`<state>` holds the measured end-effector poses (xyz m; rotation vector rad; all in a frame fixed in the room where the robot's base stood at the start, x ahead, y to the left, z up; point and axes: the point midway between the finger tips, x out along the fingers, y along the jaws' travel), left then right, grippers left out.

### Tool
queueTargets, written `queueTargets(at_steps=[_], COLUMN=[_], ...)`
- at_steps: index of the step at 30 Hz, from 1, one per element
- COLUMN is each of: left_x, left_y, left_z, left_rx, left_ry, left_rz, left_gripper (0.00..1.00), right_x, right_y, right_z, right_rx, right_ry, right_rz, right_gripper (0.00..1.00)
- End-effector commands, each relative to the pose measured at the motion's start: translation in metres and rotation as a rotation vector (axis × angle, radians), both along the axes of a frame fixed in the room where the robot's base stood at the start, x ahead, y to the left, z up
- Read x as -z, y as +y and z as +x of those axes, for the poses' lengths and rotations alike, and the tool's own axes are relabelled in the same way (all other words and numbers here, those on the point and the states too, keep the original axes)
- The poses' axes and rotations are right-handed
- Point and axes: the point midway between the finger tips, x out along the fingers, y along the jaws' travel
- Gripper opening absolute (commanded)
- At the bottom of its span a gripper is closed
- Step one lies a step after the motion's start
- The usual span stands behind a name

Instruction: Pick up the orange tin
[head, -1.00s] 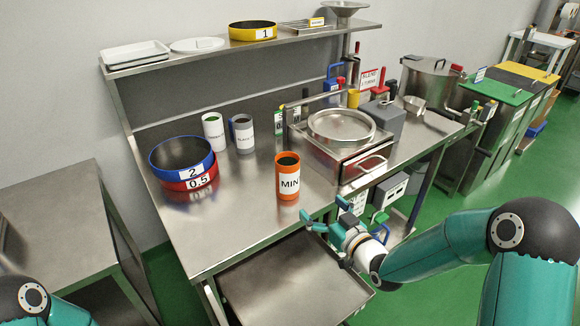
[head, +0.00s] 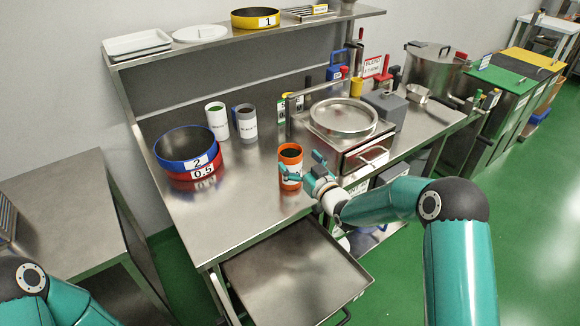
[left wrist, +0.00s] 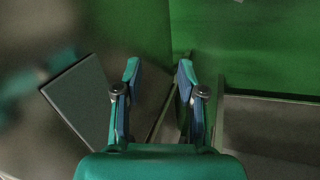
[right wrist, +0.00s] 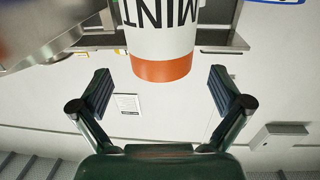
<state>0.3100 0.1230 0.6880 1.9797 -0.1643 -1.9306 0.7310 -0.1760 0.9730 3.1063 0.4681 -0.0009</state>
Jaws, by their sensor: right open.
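The orange tin (head: 291,154) stands upright on the steel bench, with a white label partly hidden by my right gripper. In the right wrist view the tin (right wrist: 164,70) shows its MINT label and orange base band, ahead of the fingers and between their lines. My right gripper (head: 301,168) is open and empty at the tin's right front side; its two fingers (right wrist: 161,92) are spread wide in the right wrist view. My left gripper (left wrist: 158,75) shows in the left wrist view with its fingers apart and nothing between them.
Blue and red sieve rings (head: 158,153) sit left on the bench. A white tin (head: 217,121) and a grey tin (head: 246,124) stand behind the orange one. A sifter with a round pan (head: 343,116) is to the right. A pulled-out steel tray (head: 295,275) lies below the front edge.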

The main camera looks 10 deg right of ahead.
Motion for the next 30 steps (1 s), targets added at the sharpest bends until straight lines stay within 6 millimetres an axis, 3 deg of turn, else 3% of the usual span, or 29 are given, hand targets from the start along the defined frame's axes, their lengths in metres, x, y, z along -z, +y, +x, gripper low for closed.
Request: queueTargets(at_steps=[5, 10, 20, 30], left_x=[-0.019, -0.023, -0.023, -0.023], left_y=[0.0, 0.0, 0.0, 0.0], left_z=[0.0, 0.0, 0.0, 0.0], left_rx=[0.0, 0.0, 0.0, 0.0], left_ry=[0.0, 0.0, 0.0, 0.0], left_rz=[0.0, 0.0, 0.0, 0.0], left_gripper=[0.4, 0.4, 0.4, 0.4], right_x=[-0.007, -0.004, -0.002, -0.003], right_y=[0.009, 0.013, 0.014, 0.014], right_z=[0.021, 0.038, 0.043, 0.043], right_rx=[0.0, 0.001, 0.001, 0.001], right_ry=[-0.001, -0.001, 0.0, 0.0], right_rz=[0.0, 0.0, 0.001, 0.0], right_gripper=[1.0, 1.0, 0.98, 0.42])
